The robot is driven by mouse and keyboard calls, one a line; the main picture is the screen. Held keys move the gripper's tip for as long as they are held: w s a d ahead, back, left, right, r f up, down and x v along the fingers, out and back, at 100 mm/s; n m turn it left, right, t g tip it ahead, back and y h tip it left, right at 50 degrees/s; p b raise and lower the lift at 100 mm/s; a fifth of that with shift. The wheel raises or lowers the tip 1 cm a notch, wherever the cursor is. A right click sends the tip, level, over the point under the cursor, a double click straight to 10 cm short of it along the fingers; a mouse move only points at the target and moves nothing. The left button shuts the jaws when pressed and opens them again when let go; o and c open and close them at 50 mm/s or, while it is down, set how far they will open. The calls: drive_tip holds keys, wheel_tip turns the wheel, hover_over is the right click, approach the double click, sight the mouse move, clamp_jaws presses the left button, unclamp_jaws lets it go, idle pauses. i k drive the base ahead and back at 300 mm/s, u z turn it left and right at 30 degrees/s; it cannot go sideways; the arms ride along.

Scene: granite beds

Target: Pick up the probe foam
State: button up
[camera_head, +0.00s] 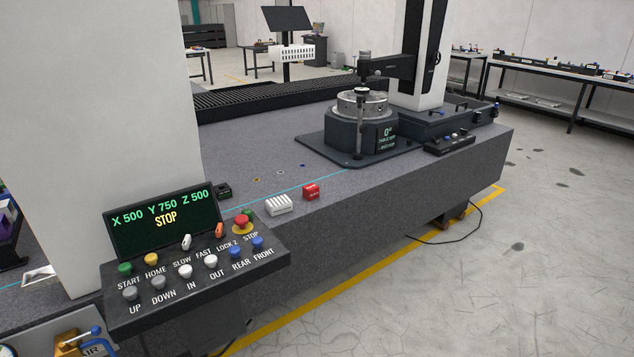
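No item is clearly recognisable as the probe foam. Three small items on the granite bed (240,150) could bear on it: a white ribbed block (279,205) near the front edge, a red block (311,191) just right of it, and a small black block (224,191) behind the control panel. I cannot tell which, if any, is the foam. The white and red blocks stand apart with a narrow gap. My gripper is not in view.
A control panel (190,275) with coloured buttons and a display reading STOP juts out at front left. A white column (100,90) blocks the left. A round table device (360,125) stands on the bed at the back. The floor (450,290) at right is open, with a cable on it.

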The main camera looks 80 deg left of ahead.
sight(283, 204)
drive_tip(key=i, duration=0.35)
drive_tip(key=u, duration=2.45)
